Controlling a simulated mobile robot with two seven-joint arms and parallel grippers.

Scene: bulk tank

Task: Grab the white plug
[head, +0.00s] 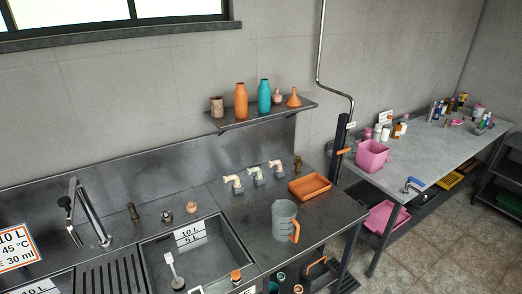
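A white upright piece with a rounded top (168,257) stands in the sink basin (215,240), with a darker round part at its lower end. It looks like a plug, but it is too small to be sure. Three pale fittings stand in a row at the back of the counter: one whitish on the left (234,183), one greenish white in the middle (256,176), one with a pinkish top on the right (276,167). I cannot tell whether any of them is a plug. Neither of my grippers shows in the head view.
A grey jug with an orange handle (284,222) and an orange tray (309,187) stand right of the sink. A tap (91,215) rises at the left. Bottles stand on the wall shelf (262,115). A second table (420,150) at the right holds a pink bucket (371,156).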

